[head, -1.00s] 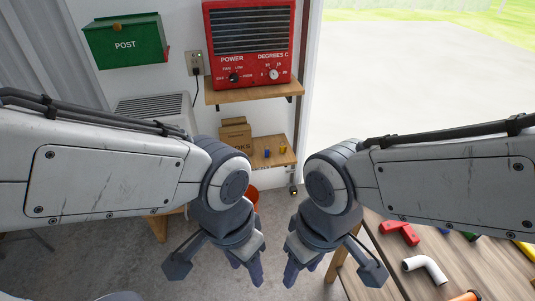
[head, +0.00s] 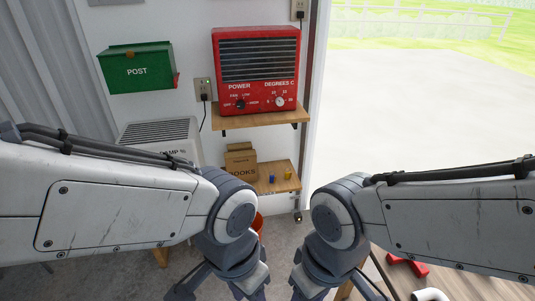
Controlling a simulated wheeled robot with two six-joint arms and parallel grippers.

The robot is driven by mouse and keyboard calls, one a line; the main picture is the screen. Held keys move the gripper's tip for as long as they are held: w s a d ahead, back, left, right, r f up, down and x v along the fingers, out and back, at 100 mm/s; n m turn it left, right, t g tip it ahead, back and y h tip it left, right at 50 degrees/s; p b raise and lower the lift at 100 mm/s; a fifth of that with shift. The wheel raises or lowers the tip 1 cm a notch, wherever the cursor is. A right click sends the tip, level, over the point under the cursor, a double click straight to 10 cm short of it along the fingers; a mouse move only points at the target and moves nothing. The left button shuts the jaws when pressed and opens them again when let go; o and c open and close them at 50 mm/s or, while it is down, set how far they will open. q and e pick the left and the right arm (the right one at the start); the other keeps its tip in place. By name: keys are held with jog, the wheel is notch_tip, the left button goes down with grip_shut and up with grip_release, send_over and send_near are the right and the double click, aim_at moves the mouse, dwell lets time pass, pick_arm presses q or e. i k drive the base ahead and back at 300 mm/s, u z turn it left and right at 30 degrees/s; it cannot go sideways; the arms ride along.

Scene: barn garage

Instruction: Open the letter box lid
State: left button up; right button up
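The green letter box (head: 137,70) marked POST hangs on the white wall at the upper left of the head view. Its lid (head: 134,49) looks closed, with a small brown knob near its front edge. A small red piece shows at the box's right side. My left gripper (head: 215,292) is low in the view, well below the box and to its right. My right gripper (head: 318,293) is low near the centre. Both are apart from the box, and their fingertips are cut off or hidden at the bottom edge.
A red heater (head: 257,68) stands on a wooden wall shelf (head: 259,119) right of the box. Below are a white dehumidifier (head: 163,135) and a lower shelf with cardboard boxes (head: 241,162). A workbench (head: 455,284) with pipe pieces is at lower right. An open doorway is at right.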

aim_at(129, 52)
jog(key=u, duration=0.45)
jog(key=k, duration=0.55)
jog(key=u, duration=1.35)
jog(key=i, duration=1.1)
jog(key=z, duration=0.6)
jog(key=i, duration=0.6)
jog(key=z, duration=0.65)
